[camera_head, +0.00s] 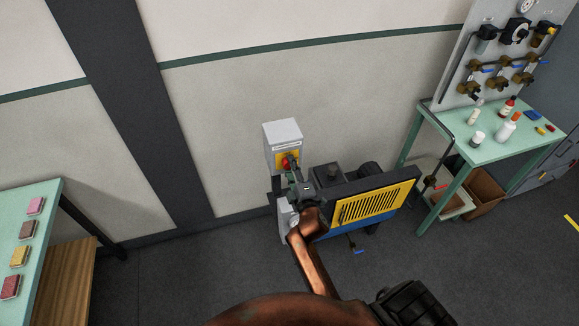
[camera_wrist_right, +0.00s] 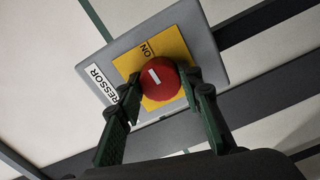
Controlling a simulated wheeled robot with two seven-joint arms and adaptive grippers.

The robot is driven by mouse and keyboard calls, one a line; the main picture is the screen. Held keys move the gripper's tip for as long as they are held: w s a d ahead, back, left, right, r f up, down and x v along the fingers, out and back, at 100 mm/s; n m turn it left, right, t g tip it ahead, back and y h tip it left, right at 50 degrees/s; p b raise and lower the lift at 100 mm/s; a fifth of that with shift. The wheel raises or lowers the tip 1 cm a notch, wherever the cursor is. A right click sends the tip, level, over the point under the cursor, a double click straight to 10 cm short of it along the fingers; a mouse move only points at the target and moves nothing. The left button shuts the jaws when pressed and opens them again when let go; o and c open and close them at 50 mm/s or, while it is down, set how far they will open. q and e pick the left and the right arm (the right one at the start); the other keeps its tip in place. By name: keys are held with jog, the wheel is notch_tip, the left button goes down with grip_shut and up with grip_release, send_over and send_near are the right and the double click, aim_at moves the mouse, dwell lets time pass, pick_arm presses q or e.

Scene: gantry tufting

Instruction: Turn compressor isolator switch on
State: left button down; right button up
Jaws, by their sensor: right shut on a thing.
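A white bar marks the knob's face. My right gripper (camera_wrist_right: 160,84) is shut on the knob, one finger on each side. In the head view the gripper and wrist partly cover the knob. My left gripper is not in view.
The compressor, with a yellow grille (camera_head: 372,204), stands on the floor just right of my right arm. A green table (camera_head: 490,150) with bottles stands at the right under a valve panel (camera_head: 480,60). Another green table (camera_head: 45,225) with sponge-like blocks is at the left.

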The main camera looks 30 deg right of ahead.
jog(key=shift+m, duration=0.3)
jog(key=o, duration=1.2)
jog(key=shift+c, duration=0.2)
jog(key=shift+s, duration=0.1)
jog(key=v, duration=0.7)
jog(key=shift+s, duration=0.2)
